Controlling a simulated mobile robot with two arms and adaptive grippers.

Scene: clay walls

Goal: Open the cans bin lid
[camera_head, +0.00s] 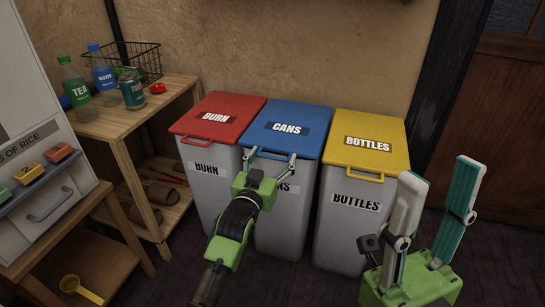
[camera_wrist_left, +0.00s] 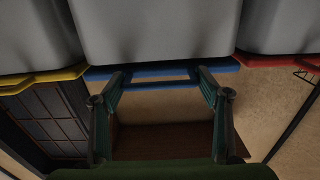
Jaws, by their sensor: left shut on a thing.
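The cans bin (camera_head: 282,222) is the middle one of three grey bins against the wall. Its blue lid (camera_head: 290,115), labelled CANS, lies flat and closed. My left gripper (camera_head: 271,156) is at the lid's front edge, shut on the lid's blue handle. In the left wrist view the blue lid edge (camera_wrist_left: 162,69) runs across, with the left gripper's fingers (camera_wrist_left: 161,76) at both ends of the handle. My right gripper (camera_head: 440,170) is open and empty, in front of the bottles bin and to its right.
The burn bin (camera_head: 217,117) with a red lid stands left and the bottles bin (camera_head: 366,140) with a yellow lid right, both closed. A wooden shelf (camera_head: 118,122) with bottles, a can and a wire basket stands at left. A yellow scoop (camera_head: 82,289) lies low at left.

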